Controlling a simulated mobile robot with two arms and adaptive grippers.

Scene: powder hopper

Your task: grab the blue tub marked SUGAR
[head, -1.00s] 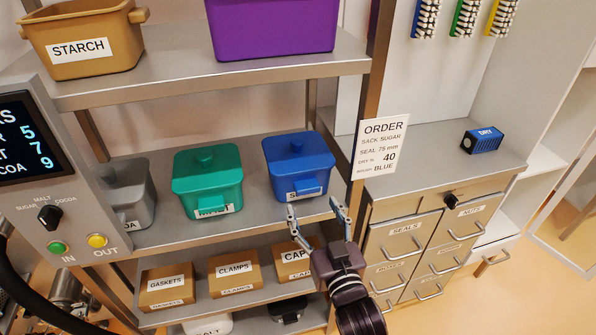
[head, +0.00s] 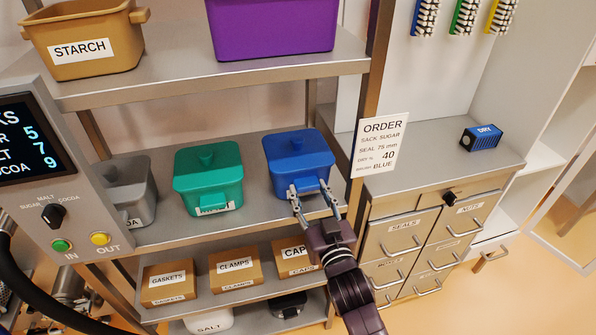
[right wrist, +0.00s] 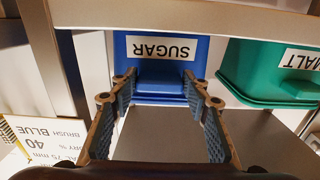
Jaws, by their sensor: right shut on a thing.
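The blue tub (head: 299,152) with a lid and knob stands upright on the middle shelf, at its right end. In the right wrist view the tub (right wrist: 202,72) shows its white SUGAR label upside down. My right gripper (head: 312,190) is at the tub's front, and its fingers are shut on the front handle (right wrist: 160,84), one on each side. In the head view the fingers cover the label. My left gripper is not in view.
A green tub (head: 209,178) marked MALT stands left of the blue tub, with a grey tub (head: 128,188) further left. The shelf post and ORDER card (head: 381,145) are close on the right. Small boxes (head: 236,272) sit on the shelf below.

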